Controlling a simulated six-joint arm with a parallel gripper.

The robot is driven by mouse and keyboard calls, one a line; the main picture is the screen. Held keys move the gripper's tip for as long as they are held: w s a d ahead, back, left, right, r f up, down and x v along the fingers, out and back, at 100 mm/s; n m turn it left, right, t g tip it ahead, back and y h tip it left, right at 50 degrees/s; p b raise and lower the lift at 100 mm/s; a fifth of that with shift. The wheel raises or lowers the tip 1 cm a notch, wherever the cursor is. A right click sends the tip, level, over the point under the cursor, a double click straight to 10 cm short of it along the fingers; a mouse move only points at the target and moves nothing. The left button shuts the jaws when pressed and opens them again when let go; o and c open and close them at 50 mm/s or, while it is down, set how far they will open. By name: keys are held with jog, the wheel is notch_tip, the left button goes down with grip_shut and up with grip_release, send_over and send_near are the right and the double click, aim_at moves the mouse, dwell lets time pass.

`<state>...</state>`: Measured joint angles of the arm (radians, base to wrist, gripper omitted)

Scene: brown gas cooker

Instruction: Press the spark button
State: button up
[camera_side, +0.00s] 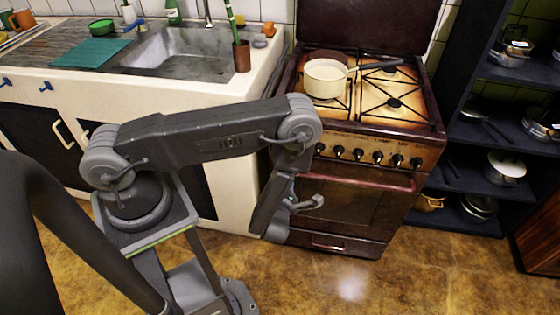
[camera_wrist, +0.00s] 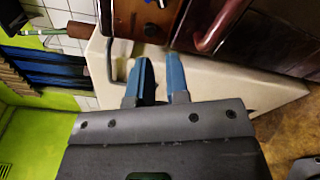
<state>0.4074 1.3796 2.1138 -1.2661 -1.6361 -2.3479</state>
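The brown cooker (camera_side: 355,195) stands right of my arm. Its front panel (camera_side: 365,142) carries a row of dark knobs (camera_side: 358,154). I cannot single out the spark button among them.
A red-brown oven handle (camera_side: 365,180) runs below the panel; it also shows in the wrist view (camera_wrist: 218,25). A pale pot (camera_side: 325,80) with a long handle sits on the hob. A white counter with a sink (camera_side: 180,52) stands left; dark shelves (camera_side: 480,130) stand right.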

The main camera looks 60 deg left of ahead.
jog(key=a+r+g, duration=0.1)
jog(key=g, duration=0.1)
jog(key=a+r+m+g, duration=0.1)
jog(key=r+g, duration=0.1)
jog(key=shift+w+a, duration=0.4)
grip_shut()
notch_tip(320, 180, up, 7)
jog(key=a+m+g+h, duration=0.1)
jog(key=m+g+h, duration=0.5)
jog(key=m, duration=0.1)
jog(key=shift+s+a+f+m, duration=0.2)
jog(key=shift+s+m, duration=0.1)
jog(key=shift+s, duration=0.1)
jog(key=w+a+f, duration=0.4)
jog(key=a+f, duration=0.4)
jog(key=shift+w+a, duration=0.15)
jog(key=shift+w, duration=0.15)
